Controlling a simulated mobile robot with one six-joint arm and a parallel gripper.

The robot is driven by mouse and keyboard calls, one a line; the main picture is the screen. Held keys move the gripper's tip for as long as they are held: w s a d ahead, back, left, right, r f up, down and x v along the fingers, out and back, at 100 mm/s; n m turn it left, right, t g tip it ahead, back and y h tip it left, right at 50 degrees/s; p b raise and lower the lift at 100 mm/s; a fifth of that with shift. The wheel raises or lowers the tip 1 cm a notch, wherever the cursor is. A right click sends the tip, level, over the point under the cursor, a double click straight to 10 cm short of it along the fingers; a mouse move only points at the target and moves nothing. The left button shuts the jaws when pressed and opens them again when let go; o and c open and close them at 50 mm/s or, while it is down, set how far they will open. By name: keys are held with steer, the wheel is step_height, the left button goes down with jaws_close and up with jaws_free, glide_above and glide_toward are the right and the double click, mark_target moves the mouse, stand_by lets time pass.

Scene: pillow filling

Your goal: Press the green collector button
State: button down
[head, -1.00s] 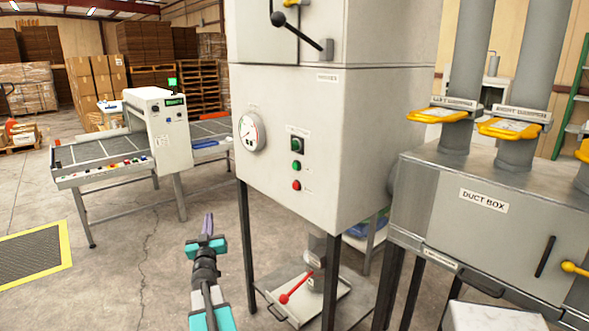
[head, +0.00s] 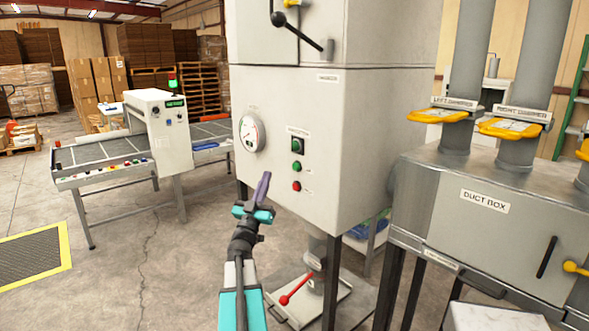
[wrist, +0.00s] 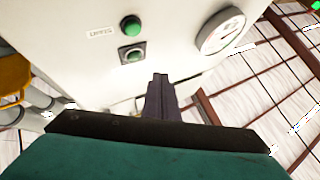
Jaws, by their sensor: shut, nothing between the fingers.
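The white cabinet (head: 330,130) carries a column of controls on its front. A green button in a dark square frame (head: 297,145) is at the top, a round green button (head: 297,166) below it, and a red button (head: 297,186) lowest. The wrist view shows the round green button (wrist: 130,26) and the framed green one (wrist: 132,55), apparently upside down. My gripper (head: 264,188) is shut and empty, its dark fingers pointing up, left of and below the buttons in the head view. In the wrist view the fingertips (wrist: 160,80) appear apart from both buttons.
A round gauge (head: 251,132) sits left of the buttons. A lever with a red handle (head: 296,288) is under the cabinet. The duct box (head: 480,215) with yellow-handled dampers stands at right, a conveyor table (head: 110,160) at left. Open floor lies at lower left.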

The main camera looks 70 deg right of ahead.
mark_target(296, 167)
steer(key=shift+d, duration=0.15)
steer(key=s+d, duration=0.4)
steer(key=d, duration=0.3)
steer(key=shift+s+b, duration=0.35)
stand_by(1.5)
steer(key=shift+s+d+b, duration=0.45)
steer(key=shift+d+b, duration=0.3)
steer(key=shift+d, duration=0.1)
stand_by(1.9)
steer(key=shift+a, duration=0.1)
stand_by(0.4)
steer(key=shift+w+a, duration=0.5)
steer(key=shift+a, duration=0.2)
steer(key=shift+a, duration=0.1)
